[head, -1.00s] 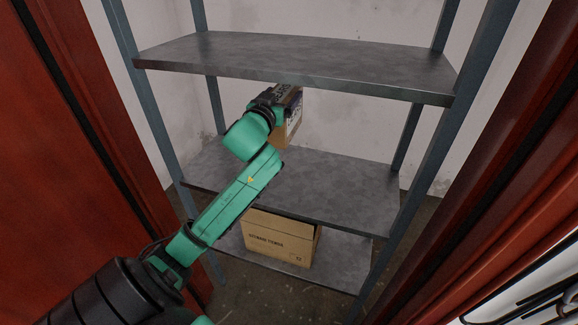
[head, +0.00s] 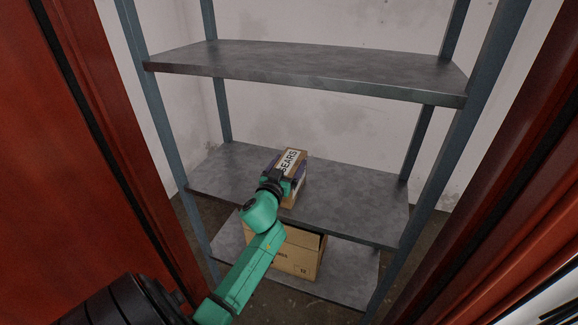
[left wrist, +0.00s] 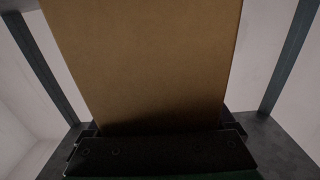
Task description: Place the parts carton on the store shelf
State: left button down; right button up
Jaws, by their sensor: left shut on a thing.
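The parts carton (head: 297,160) is a small brown box with a white label that reads "GEARS". It is at the middle board of the store shelf (head: 355,198), near the board's centre. Whether it touches the board is hard to tell. My left gripper (head: 283,178) is shut on the parts carton from the near side. In the left wrist view the parts carton (left wrist: 150,60) fills the middle, above the dark gripper body (left wrist: 160,150); the fingertips are hidden. My right gripper is not in view.
A larger brown box (head: 301,255) stands on the bottom board (head: 350,282), partly behind my arm. The top board (head: 310,68) is empty. The middle board is bare on both sides of the carton. Red door-like panels (head: 60,140) flank the shelf.

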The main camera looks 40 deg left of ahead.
pick_arm(q)
jog(key=shift+r, duration=0.1)
grip_release()
jog(key=shift+s+d, duration=0.15)
jog(key=shift+s, duration=0.15)
jog(key=b+v, duration=0.1)
jog(key=v, duration=1)
jog(key=shift+s, duration=0.25)
